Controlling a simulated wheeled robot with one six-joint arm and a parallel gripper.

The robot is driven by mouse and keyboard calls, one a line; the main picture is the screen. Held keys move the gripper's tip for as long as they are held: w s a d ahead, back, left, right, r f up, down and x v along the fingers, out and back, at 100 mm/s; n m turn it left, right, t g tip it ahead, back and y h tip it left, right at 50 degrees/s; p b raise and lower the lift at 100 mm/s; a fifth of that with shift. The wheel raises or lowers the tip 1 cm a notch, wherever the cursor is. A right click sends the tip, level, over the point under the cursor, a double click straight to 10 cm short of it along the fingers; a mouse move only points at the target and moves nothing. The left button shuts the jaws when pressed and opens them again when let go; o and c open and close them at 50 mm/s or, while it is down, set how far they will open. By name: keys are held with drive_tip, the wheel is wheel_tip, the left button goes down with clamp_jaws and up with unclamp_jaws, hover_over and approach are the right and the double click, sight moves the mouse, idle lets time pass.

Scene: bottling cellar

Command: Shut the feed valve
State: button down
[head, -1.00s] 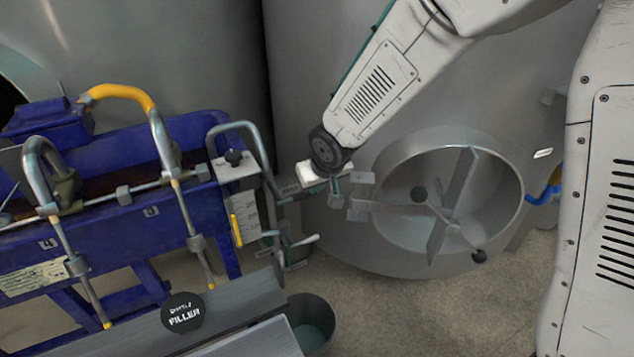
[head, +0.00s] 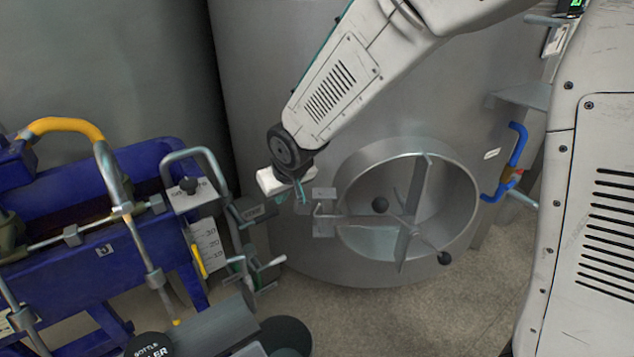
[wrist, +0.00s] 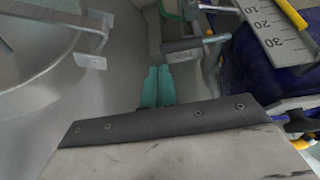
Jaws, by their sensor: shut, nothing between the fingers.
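A valve with a blue handle (head: 516,160) sits at the right side of the steel tank (head: 400,110), with a small orange-red part at its middle and a pipe stub beside it. I take it for the feed valve; my arm's white housing stands close to its right. My gripper (head: 301,192) is in front of the tank, left of the round hatch and well away from the valve. Its teal fingers (wrist: 157,88) are together and empty in the wrist view. The valve does not show in the wrist view.
The round hatch (head: 410,205) has spokes with black knobs and a hinge bracket (head: 324,212) near my gripper. A blue bottle filler (head: 110,250) with bent pipes and a yellow grip stands at the left. Open floor (head: 430,310) lies below the hatch.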

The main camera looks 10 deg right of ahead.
drive_tip(key=d+r, duration=0.3)
drive_tip(key=d, duration=0.6)
drive_tip(key=shift+s+r, duration=0.15)
drive_tip(key=shift+s, duration=0.2)
